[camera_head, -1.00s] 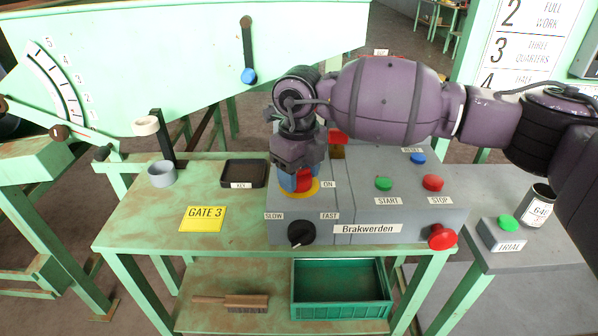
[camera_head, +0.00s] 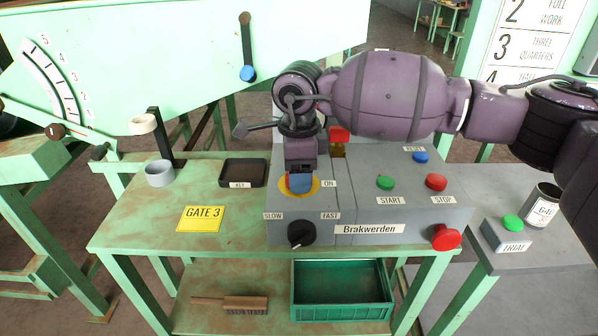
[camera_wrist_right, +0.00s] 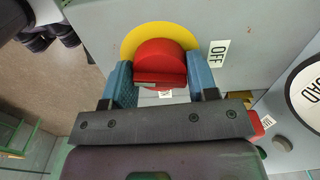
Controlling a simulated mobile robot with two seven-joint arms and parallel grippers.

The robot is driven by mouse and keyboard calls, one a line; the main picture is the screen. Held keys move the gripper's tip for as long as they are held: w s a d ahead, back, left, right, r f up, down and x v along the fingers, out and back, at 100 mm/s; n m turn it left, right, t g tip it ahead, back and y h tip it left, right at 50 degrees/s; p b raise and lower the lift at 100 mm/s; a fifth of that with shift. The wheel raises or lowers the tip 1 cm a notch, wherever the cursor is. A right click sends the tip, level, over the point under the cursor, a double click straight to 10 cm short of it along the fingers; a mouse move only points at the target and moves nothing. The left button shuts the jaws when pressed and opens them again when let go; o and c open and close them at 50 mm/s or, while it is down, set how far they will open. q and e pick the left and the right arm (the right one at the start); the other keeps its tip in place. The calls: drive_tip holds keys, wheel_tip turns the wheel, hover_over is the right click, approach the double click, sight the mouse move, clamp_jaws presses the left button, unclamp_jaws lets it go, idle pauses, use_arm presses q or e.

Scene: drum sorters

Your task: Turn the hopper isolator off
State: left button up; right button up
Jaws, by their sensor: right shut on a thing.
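The hopper isolator is a red rotary knob (camera_wrist_right: 160,62) on a yellow round plate (camera_head: 314,187), on top of the grey control box (camera_head: 350,215). An ON label (camera_head: 329,183) is right of the plate in the head view, and an OFF label (camera_wrist_right: 218,53) shows in the wrist view. My right gripper (camera_head: 299,184) points down over the isolator. In the wrist view its blue fingers (camera_wrist_right: 160,82) are shut on the red knob, one on each side. In the head view the near finger hides most of the knob. My left gripper is not in view.
The box also carries a black SLOW/FAST selector (camera_head: 301,233), green START button (camera_head: 385,183), red STOP button (camera_head: 436,181), blue button (camera_head: 420,157) and red mushroom button (camera_head: 445,238). A black KEY tray (camera_head: 243,171) and grey cup (camera_head: 160,173) stand left.

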drive_tip(key=shift+n, duration=0.5)
drive_tip(key=o, duration=0.9)
wheel_tip(320, 180, up, 9)
drive_tip(key=shift+r+p, duration=0.15)
drive_tip(key=shift+p, duration=0.2)
drive_tip(key=shift+r, duration=0.8)
